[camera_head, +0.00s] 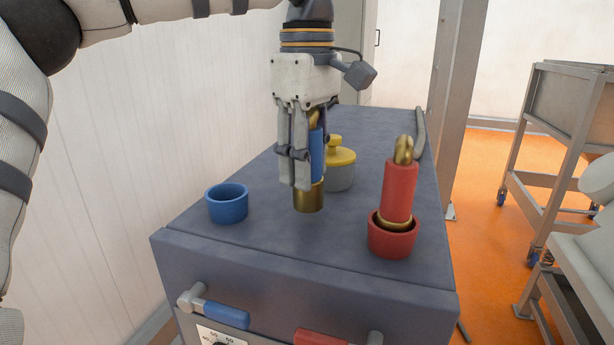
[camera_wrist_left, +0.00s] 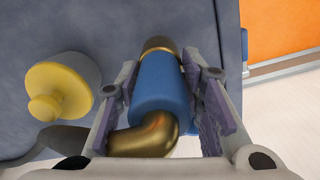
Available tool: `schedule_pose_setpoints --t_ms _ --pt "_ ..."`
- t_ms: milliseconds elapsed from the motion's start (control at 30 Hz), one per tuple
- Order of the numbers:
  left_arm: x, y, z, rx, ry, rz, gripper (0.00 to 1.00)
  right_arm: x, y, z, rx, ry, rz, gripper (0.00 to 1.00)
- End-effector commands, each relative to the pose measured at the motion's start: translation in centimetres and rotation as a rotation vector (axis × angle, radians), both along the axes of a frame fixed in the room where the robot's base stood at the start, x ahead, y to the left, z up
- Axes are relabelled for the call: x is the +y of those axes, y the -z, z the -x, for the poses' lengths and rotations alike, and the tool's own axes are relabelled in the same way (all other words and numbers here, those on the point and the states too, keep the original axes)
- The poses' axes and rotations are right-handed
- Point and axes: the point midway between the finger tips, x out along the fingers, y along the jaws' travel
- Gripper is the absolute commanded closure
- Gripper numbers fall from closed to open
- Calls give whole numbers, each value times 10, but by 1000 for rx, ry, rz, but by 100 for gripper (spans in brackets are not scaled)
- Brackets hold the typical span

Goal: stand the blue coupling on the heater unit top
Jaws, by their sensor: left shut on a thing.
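The blue coupling (camera_head: 318,147) has a blue sleeve, a bent brass upper end and a brass lower end. My left gripper (camera_head: 304,170) points down and is shut on it. The coupling is about upright over the middle of the dark heater unit top (camera_head: 280,234). I cannot tell whether its brass foot touches the surface. In the left wrist view the blue coupling (camera_wrist_left: 162,85) lies between both fingers, its brass bend nearest the camera. The fingers hide part of the sleeve in the head view. My right gripper is not in view.
An empty blue cup (camera_head: 228,204) stands left of the coupling. A red coupling (camera_head: 399,190) stands in a red cup (camera_head: 392,239) to the right. A yellow-lidded grey pot (camera_head: 341,168) is just behind. Blue (camera_head: 226,315) and red (camera_head: 320,337) handles project at the front.

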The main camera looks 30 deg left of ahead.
Motion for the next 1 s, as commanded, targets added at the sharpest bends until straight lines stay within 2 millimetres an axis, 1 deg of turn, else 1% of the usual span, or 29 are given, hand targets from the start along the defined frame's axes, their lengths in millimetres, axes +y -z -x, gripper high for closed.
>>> schedule_pose_setpoints --t_ms 33,133,500,533,600,867,967,1000 --pt "0 9 2 3 2 0 100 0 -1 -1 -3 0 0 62" --pt "0 22 2 1 1 0 100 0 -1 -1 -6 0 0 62" --pt "0 27 2 1 0 2 100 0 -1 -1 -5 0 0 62" --pt "0 27 2 1 0 1 59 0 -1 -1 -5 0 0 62" --pt "0 27 2 1 0 1 45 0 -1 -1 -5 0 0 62" --pt "0 27 2 1 0 1 45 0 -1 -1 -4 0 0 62" --pt "0 21 2 0 0 0 45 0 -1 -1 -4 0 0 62" --pt "-1 16 1 -1 -1 0 45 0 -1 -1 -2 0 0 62"
